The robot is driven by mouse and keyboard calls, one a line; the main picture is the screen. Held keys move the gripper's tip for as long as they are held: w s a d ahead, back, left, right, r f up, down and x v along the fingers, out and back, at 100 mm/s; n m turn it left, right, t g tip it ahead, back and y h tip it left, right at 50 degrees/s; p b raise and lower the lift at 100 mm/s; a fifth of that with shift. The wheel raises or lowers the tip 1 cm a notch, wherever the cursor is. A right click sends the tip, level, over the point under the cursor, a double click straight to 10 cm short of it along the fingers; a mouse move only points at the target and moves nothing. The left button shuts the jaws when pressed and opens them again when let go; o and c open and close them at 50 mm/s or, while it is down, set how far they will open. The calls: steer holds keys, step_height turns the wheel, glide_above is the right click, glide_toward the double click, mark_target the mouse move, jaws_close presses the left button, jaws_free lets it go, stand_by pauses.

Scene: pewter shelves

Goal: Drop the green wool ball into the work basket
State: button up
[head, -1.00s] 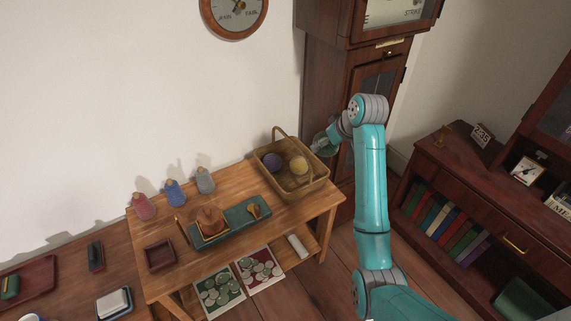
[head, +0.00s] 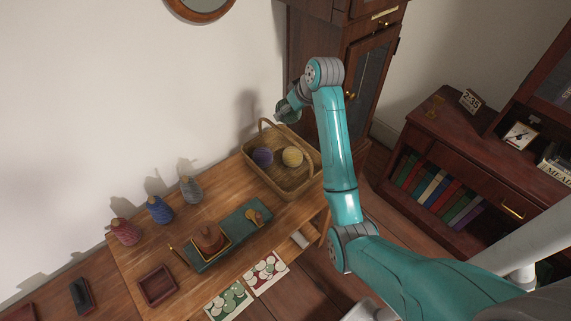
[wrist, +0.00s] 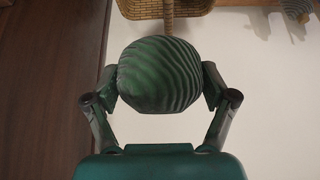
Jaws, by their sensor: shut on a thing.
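The green wool ball (wrist: 160,75) is held between the two fingers of my gripper (wrist: 162,92) in the wrist view, with a finger on each side of it. In the head view my gripper (head: 285,112) is a small shape above the back of the work basket, and the green ball is hard to make out there. The work basket (head: 293,187) is a wicker basket with an arched handle on the wooden table. It holds a purple ball (head: 263,157) and a yellow ball (head: 292,156). The basket's rim (wrist: 165,9) shows at the top of the wrist view.
Red, blue and grey bottles (head: 159,210) line the wall side of the table (head: 225,205). A low bookcase (head: 440,160) stands right.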

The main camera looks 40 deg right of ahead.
steer(key=shift+f, duration=1.7)
steer(key=o, duration=1)
steer(key=v, duration=1.2)
